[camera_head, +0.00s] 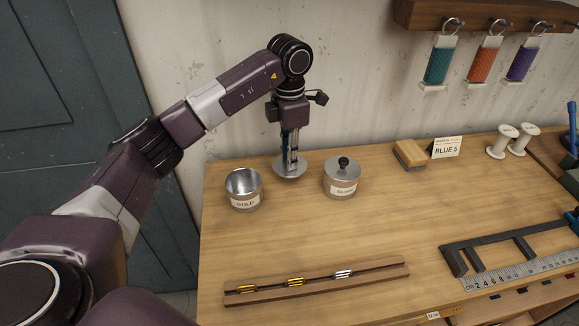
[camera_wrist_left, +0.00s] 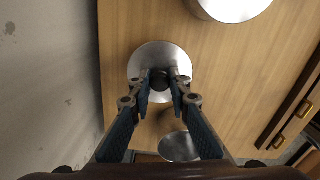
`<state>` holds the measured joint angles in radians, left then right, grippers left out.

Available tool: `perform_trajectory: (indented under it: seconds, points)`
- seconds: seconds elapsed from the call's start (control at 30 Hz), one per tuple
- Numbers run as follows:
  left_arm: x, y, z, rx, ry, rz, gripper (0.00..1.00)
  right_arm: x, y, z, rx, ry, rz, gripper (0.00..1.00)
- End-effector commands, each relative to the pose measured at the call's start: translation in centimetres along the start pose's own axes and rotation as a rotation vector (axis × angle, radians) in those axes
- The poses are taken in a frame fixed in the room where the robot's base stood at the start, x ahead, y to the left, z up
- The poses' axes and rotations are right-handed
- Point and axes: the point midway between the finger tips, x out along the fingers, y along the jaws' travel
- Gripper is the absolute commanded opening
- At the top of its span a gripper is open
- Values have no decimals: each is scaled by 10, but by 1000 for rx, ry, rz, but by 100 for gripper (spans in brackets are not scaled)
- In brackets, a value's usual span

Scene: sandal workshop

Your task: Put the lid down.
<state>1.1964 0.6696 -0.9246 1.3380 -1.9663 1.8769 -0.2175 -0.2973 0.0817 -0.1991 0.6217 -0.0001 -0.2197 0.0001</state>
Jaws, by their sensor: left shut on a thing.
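The lid (camera_head: 291,172) is a flat round metal disc. It is level at the back of the table, between two tins. My left gripper (camera_head: 291,157) points straight down and is shut on its knob. In the left wrist view the lid (camera_wrist_left: 150,56) lies under the fingertips (camera_wrist_left: 160,82), with the dark knob between them. I cannot tell whether the lid touches the tabletop or hangs just above it. The open tin labelled GOLD (camera_head: 243,189) stands to the left, apart from the lid. My right gripper is not in view.
A lidded tin (camera_head: 341,180) with a black knob stands close on the right; its label is hard to read. A wooden rack (camera_head: 318,282) with gold and silver pieces lies in front. A brush (camera_head: 410,153) and a BLUE 5 card (camera_head: 446,148) are farther right. The table between is clear.

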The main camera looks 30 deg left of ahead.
Motion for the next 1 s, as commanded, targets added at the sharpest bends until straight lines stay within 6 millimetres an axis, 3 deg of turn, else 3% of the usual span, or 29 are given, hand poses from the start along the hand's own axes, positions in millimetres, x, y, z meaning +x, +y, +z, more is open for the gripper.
perform_trajectory:
  seconds: [0.33,0.7,0.73,0.8,0.87,1.0]
  points:
    - [41,-1,-1,0,2,-2,0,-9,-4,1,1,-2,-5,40]
    - [48,0,0,0,1,0,0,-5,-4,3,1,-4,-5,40]
    - [47,0,0,0,0,0,19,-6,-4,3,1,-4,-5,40]
    - [46,0,0,0,1,0,27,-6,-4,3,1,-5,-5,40]
    - [46,0,0,0,1,0,34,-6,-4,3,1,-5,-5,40]
    - [46,0,0,0,1,-1,35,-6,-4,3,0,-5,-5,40]
